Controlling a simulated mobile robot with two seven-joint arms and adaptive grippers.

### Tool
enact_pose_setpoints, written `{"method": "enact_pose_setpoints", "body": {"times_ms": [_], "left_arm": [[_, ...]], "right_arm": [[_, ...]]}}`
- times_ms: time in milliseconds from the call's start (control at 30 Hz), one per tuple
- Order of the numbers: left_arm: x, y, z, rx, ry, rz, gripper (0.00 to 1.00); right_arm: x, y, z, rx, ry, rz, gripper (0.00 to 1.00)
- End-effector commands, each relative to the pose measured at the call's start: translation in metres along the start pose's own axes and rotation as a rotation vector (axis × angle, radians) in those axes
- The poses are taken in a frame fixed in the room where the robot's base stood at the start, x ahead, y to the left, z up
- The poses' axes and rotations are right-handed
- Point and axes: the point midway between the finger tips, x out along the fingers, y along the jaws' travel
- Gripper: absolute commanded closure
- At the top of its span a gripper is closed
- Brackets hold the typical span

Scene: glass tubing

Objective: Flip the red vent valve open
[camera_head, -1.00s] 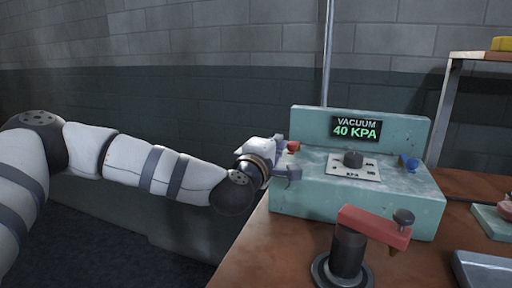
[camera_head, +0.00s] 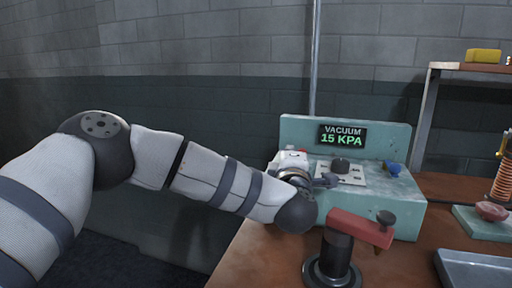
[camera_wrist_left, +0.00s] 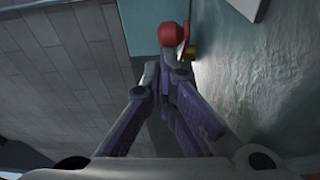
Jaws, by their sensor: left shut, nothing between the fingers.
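The red vent valve (camera_wrist_left: 172,34) shows in the left wrist view as a rounded red handle beside a small brass part (camera_wrist_left: 190,51), against the pale teal vacuum unit (camera_wrist_left: 235,70). My left gripper (camera_wrist_left: 165,68) is shut and empty, with its fingertips right at the red handle; I cannot tell whether they touch. In the head view, my left gripper and wrist cover the left end of the teal vacuum unit (camera_head: 395,212) and hide most of the valve. The unit's display (camera_head: 342,136) reads VACUUM 15 KPA. My right gripper is not in view.
A red arm on a dark post (camera_head: 360,228) stands in front, close to my left wrist. A grey tray (camera_head: 478,268) lies at right. A shelf (camera_head: 470,67) stands behind.

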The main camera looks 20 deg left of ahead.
Motion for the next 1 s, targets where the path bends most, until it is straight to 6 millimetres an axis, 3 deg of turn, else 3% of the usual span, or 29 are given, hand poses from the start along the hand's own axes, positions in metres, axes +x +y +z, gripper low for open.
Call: {"method": "enact_pose_setpoints", "body": {"times_ms": [733,833,1000], "left_arm": [[-0.002,0.006,0.012,-0.003,-0.023,0.007,1.0],[-0.002,0.018,0.01,-0.005,-0.022,0.009,1.0],[-0.001,0.058,0.004,-0.008,-0.015,0.016,1.0]], "right_arm": [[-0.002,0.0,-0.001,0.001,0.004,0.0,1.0],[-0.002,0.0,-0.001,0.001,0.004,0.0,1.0],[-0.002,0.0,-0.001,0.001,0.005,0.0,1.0]]}}
